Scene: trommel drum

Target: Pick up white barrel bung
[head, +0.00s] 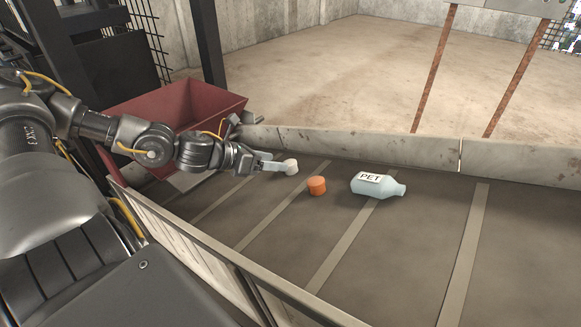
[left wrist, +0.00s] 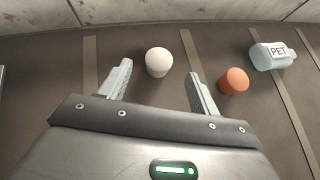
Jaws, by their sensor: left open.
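The white barrel bung (head: 291,166) lies on the dark belt in the head view, just beyond the fingertips of my left gripper (head: 268,162). In the left wrist view the bung (left wrist: 158,61) sits ahead of and between the two spread fingers of my left gripper (left wrist: 160,82), closer to the left finger. The gripper is open and nothing is between its fingers. No contact between fingers and bung shows. My right gripper is in neither view.
An orange cap-like piece (head: 317,185) lies to the right of the bung, near the right finger in the wrist view. A pale blue PET bottle (head: 372,186) lies farther right. A low concrete wall (head: 380,149) edges the belt's far side. A red bin (head: 177,106) stands behind my arm.

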